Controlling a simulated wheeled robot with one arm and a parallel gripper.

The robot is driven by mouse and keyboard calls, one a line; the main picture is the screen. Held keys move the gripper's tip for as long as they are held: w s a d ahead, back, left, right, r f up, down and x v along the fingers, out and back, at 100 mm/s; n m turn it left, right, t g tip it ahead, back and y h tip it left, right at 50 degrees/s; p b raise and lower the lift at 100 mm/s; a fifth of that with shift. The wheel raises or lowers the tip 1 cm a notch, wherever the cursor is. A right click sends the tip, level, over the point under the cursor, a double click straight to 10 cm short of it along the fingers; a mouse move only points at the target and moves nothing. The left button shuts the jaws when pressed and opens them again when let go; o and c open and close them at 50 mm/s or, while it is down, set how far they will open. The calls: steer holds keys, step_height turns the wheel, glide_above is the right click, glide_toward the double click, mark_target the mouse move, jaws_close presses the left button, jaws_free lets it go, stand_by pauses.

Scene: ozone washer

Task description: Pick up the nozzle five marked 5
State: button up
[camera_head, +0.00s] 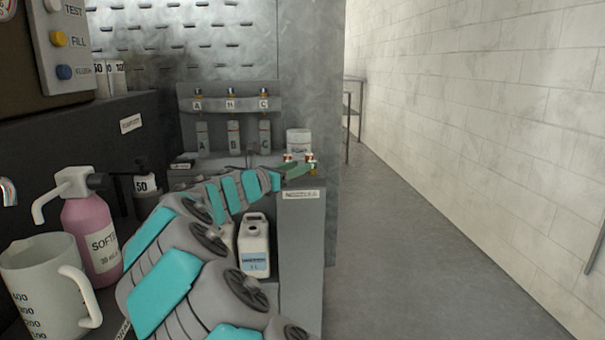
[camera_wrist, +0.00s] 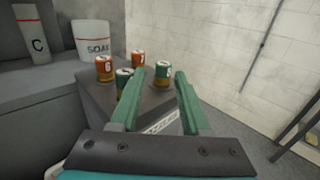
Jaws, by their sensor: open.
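Several small nozzles stand upright on the corner of a grey stand. In the wrist view, two are orange, one (camera_wrist: 104,69) seemingly marked 6 and one (camera_wrist: 138,59) seemingly marked 7. A green-and-orange nozzle (camera_wrist: 162,76) shows in the gap between my finger tips, beyond them; its mark is too small to read surely. Another green nozzle (camera_wrist: 123,77) stands at the left finger, partly hidden by it, its mark unclear. I cannot tell which is marked 5. My gripper (camera_wrist: 160,84) is open and empty; in the head view it (camera_head: 298,170) is at the stand top near the nozzles.
The grey stand (camera_head: 301,235) bears a nozzle label. A white tub (camera_wrist: 93,39) marked SOAK and a canister (camera_wrist: 31,35) marked C stand left of the nozzles. A white jug (camera_head: 254,245) stands below my arm. A pale wall is at right, with clear floor (camera_head: 400,270) before it.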

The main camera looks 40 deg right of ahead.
mark_target(312, 161)
steer(key=x, duration=0.5)
steer(key=shift+s+d+f, duration=0.25)
steer(key=shift+s+f, duration=0.05)
steer(key=shift+f, duration=0.05)
steer(key=shift+w+d+r, duration=0.1)
steer(key=shift+w+d, duration=0.05)
steer(key=shift+d, duration=0.3)
jaws_close()
